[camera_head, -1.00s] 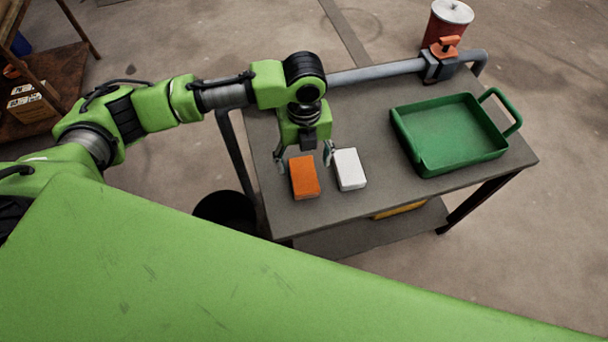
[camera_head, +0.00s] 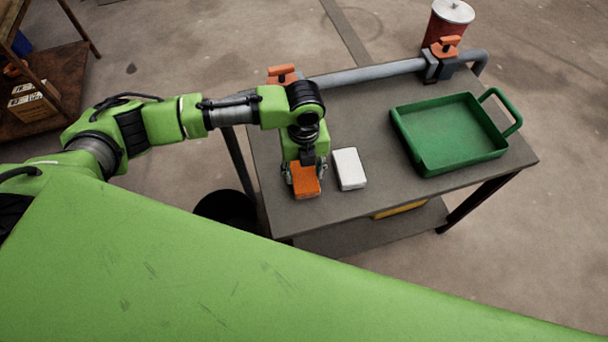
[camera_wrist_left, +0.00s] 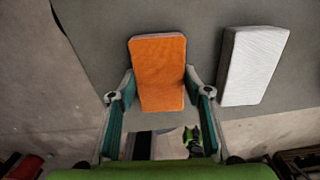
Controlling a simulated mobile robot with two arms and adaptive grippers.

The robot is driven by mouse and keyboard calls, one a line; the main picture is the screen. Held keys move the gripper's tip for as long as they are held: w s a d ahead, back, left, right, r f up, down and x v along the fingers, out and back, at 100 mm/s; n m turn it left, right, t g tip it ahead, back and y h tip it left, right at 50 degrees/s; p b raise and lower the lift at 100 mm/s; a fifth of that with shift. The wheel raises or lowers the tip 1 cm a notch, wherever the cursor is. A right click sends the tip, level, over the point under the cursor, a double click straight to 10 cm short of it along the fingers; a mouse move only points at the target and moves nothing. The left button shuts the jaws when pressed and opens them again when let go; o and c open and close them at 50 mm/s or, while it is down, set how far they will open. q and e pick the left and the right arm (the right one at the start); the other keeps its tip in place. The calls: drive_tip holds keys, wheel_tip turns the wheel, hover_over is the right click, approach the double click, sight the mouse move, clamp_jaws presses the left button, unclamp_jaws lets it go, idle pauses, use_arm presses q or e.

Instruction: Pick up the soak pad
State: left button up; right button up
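An orange rectangular pad (camera_head: 305,182) lies flat on the grey cart top near its left front corner. It also shows in the wrist view (camera_wrist_left: 158,72). A white pad (camera_head: 349,168) of similar size lies just to its right, apart from it, and shows in the wrist view (camera_wrist_left: 253,65). The frames do not label either one as the soak pad. My left gripper (camera_head: 305,180) is down at the orange pad, one finger along each long side. In the wrist view the fingertips (camera_wrist_left: 159,80) appear to press its edges. My right gripper is not in view.
A green tray (camera_head: 455,133) with a handle stands on the right of the cart top (camera_head: 360,112). A grey pipe (camera_head: 370,73) with orange-handled clamps (camera_head: 445,47) runs along the back. A red can (camera_head: 446,24) stands behind. A dark bucket (camera_head: 222,207) is left below.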

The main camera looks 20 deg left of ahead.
sight(304, 173)
use_arm(q)
drive_tip(key=shift+r, duration=0.1)
drive_tip(key=shift+r, duration=0.3)
wheel_tip(304, 173, up, 2)
drive_tip(key=shift+w+r, duration=0.1)
drive_tip(key=d+r+b, duration=0.1)
drive_tip(key=d+r, duration=0.9)
drive_tip(key=d, duration=0.4)
drive_tip(key=shift+w, duration=0.45)
